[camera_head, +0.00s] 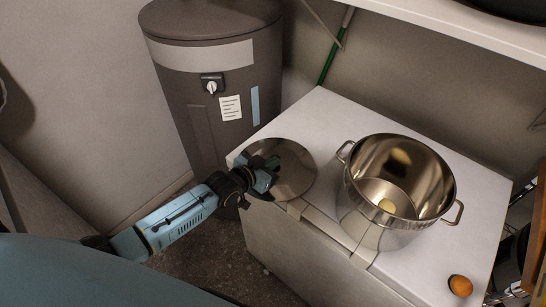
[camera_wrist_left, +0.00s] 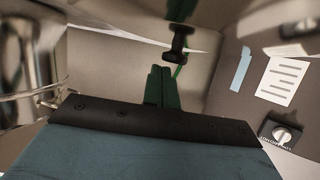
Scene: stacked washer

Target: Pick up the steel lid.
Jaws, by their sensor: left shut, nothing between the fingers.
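The round steel lid (camera_head: 295,180) lies on the left end of the white appliance top in the head view, beside the pot. My left gripper (camera_head: 272,163) reaches in from the left, and its green fingertips overlap the lid's left part. In the left wrist view the green fingers (camera_wrist_left: 160,72) are together with nothing between them. A small black knob-like piece (camera_wrist_left: 180,45) shows just beyond the fingertips; I cannot tell whether it belongs to the lid. Contact with the lid is unclear. My right gripper is out of view.
A steel pot (camera_head: 385,235) with two side handles stands right of the lid on the white top (camera_head: 320,115). A brown round item (camera_head: 460,286) lies near the right front. A grey cylindrical tank (camera_head: 210,80) stands behind left. A shelf (camera_head: 450,30) juts out above.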

